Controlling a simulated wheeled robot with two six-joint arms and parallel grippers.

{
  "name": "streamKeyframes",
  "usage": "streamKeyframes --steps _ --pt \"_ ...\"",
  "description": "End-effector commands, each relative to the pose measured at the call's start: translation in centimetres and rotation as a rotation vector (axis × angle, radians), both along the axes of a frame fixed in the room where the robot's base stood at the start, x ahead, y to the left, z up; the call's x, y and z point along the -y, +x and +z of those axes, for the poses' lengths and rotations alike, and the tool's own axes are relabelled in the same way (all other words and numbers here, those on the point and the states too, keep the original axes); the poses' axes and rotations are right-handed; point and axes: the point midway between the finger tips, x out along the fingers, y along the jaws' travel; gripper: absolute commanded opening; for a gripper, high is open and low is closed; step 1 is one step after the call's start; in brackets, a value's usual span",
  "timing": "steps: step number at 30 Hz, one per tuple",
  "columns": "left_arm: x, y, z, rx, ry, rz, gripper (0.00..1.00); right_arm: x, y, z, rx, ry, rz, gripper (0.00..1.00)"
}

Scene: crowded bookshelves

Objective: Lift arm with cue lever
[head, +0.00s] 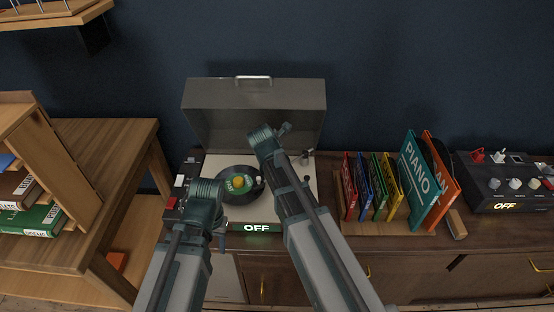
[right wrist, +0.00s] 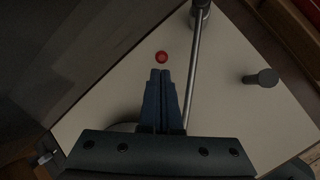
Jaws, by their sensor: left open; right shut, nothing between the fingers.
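In the right wrist view, a silver tonearm tube (right wrist: 193,70) runs just right of my right gripper (right wrist: 160,72). That gripper is shut and empty over the pale deck, close to a red button (right wrist: 161,57). A short dark knob or lever (right wrist: 262,78) stands farther right; I cannot tell whether it is the cue lever. In the head view, my left gripper (head: 222,228) is open by the player's front left; my right arm hides part of the deck.
A lit OFF display (head: 257,228) is on the player's front. Upright record sleeves (head: 417,178) stand to the right, then a mixer (head: 510,184) also reading OFF. A wooden shelf with books (head: 40,218) is at the left. The raised lid (head: 225,112) bounds the back.

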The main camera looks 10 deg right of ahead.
Motion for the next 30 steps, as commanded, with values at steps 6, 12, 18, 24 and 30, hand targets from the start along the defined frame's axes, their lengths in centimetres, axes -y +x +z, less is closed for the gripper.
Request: streamKeyframes --steps 6,12,18,24,30 --pt "0.0 0.0 2.4 0.0 0.0 0.0 0.5 0.3 1.6 1.2 -0.113 0.034 0.0 0.0" --pt "0.0 0.0 2.7 0.0 0.0 0.0 0.5 0.8 2.8 1.5 -0.111 0.032 0.0 0.0" --pt "0.0 0.0 2.6 0.0 0.0 0.0 0.5 0.8 2.7 1.4 -0.111 0.032 0.0 0.0" --pt "0.0 0.0 2.8 0.0 0.0 0.0 0.5 0.8 2.7 1.7 -0.11 0.032 0.001 0.0" --pt "0.0 0.0 3.7 0.0 0.0 0.0 0.5 0.8 2.7 2.6 -0.11 0.032 0.001 0.0"
